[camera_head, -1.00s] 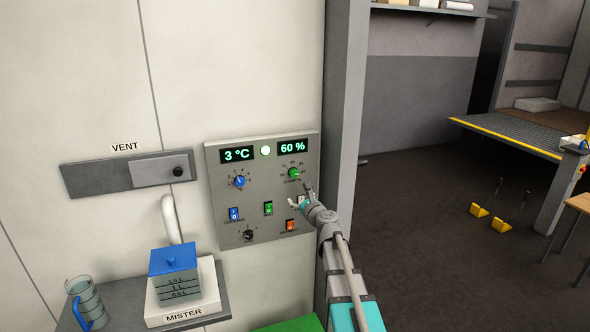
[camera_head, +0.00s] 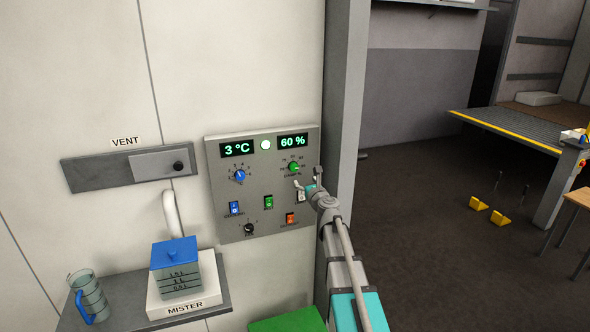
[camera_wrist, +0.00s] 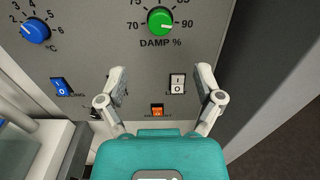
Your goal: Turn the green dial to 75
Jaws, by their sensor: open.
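The green dial (camera_head: 293,167) is on the upper right of the grey control panel (camera_head: 221,165), under a display (camera_head: 293,141) reading 60 %. In the wrist view the green dial (camera_wrist: 160,21) is at the top, above the label "DAMP %". My gripper (camera_head: 308,180) is open, just below and right of the dial in the head view. In the wrist view my gripper (camera_wrist: 161,75) has its fingers spread below the dial, apart from it, with nothing between them.
A blue dial (camera_head: 240,175), a black knob (camera_head: 249,229) and blue, green, white and orange (camera_head: 290,218) switches share the panel. A grey post (camera_head: 340,120) stands close right. A shelf with a mister (camera_head: 176,275) and a jug (camera_head: 90,297) is lower left.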

